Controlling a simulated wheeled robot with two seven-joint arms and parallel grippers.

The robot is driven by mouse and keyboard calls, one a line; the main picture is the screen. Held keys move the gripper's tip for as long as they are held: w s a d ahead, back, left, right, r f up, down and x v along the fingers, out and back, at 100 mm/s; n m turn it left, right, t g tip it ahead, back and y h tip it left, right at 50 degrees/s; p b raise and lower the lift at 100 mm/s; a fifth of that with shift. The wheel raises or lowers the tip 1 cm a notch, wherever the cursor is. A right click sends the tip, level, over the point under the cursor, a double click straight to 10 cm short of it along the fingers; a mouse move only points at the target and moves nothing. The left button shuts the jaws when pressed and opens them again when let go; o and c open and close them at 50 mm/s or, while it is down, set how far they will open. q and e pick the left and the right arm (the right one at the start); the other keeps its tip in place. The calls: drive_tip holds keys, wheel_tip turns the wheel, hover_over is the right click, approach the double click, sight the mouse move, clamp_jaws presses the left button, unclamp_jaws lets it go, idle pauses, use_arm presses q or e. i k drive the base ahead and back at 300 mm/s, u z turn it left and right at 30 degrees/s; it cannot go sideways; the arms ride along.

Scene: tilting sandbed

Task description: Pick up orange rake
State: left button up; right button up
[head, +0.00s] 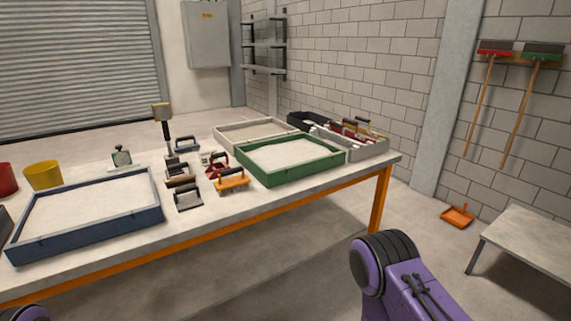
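Neither of my grippers is in view. Only a purple part of my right arm shows at the bottom right, and a small piece of my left arm at the bottom left corner.
The table (300,199) also bears a blue sand tray (90,212), a pale tray (252,131), a grey tool bin (352,145) and a yellow bucket (43,176). A low bench (527,240) stands right. An orange dustpan (458,214) lies on the floor.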

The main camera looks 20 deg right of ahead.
sight(232, 182)
drive_tip(key=u, duration=0.7)
drive_tip(key=i, duration=0.95)
drive_tip(key=z, duration=0.1)
